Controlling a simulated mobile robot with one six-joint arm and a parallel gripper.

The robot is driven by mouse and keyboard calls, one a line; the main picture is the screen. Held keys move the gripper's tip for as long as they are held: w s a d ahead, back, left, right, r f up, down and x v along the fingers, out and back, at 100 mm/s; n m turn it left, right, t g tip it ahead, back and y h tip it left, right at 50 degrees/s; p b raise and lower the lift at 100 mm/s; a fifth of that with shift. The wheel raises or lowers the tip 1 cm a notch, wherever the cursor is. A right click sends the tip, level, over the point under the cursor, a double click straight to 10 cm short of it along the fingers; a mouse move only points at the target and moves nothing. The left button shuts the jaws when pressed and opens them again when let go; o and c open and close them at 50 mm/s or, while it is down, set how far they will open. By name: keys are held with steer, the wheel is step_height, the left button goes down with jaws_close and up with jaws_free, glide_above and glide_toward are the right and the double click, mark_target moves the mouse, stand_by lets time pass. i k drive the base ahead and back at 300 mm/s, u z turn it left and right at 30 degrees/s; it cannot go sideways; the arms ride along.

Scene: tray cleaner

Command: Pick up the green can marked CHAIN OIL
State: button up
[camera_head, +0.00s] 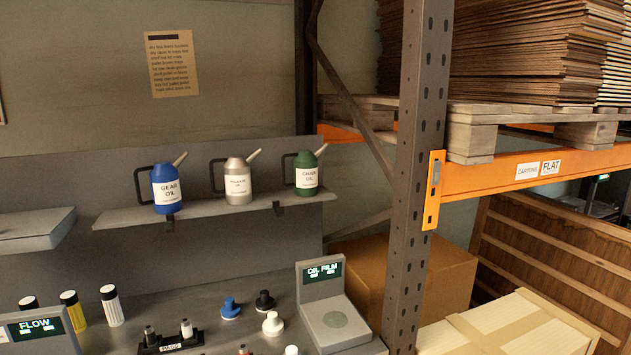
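The green can (305,174) with a white label reading CHAIN OIL stands upright at the right end of a grey wall shelf (228,206). Its spout points up to the right and its black handle is on its left. A silver can (238,183) with a white label stands to its left, with a clear gap between them. A blue can (166,190) labelled GEAR OIL stands farther left on the same shelf. My gripper does not show in this view.
A dark rack upright (408,190) stands right of the shelf. Below are a workbench with an OIL FILM device (334,312), blue (230,308), black and white knobs, a PASS holder (170,342) and a FLOW display (40,330). A cardboard box (362,270) sits behind the upright.

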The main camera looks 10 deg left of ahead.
mark_target(305, 184)
steer(key=z, duration=0.2)
steer(key=k, duration=1)
steer(key=u, duration=1.85)
steer(key=i, duration=1.65)
steer(key=u, duration=0.05)
